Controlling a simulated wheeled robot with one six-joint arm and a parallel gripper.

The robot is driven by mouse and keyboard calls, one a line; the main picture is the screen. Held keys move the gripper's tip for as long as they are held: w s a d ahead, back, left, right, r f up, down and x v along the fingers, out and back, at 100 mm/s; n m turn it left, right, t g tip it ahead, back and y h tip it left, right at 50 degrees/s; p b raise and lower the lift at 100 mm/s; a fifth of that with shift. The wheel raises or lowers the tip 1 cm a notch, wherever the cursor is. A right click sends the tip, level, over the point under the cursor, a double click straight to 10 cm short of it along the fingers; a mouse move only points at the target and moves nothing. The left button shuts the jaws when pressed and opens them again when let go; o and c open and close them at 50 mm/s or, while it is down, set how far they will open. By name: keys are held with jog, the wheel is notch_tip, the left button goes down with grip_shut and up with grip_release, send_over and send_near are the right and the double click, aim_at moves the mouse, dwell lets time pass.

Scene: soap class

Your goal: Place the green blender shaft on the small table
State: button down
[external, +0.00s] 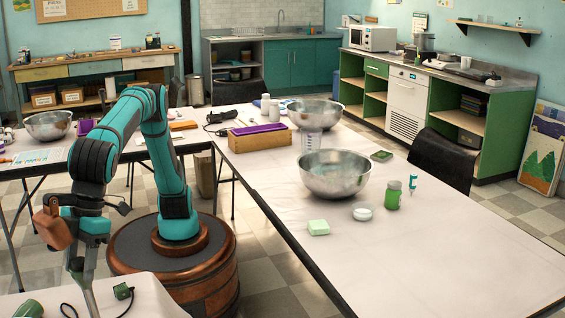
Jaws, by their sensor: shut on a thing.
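My gripper (80,268) is at the lower left in the external view, pointing down. It is shut on the blender shaft (88,295), a narrow greyish-green rod that hangs down from the jaws. The shaft's lower end runs out of the bottom of the picture, so I cannot tell whether it touches the table. A white-covered table (158,298) at the bottom left, apparently the small table, lies under and beside my gripper; only part of it shows.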

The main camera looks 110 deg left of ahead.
aim_at(84, 287)
jog(key=shift+f, duration=2)
jog(key=c, duration=0.7)
grip_release()
jog(key=shift+f, duration=0.1)
jog(key=v, duration=1.2)
jog(key=shift+w, duration=0.1)
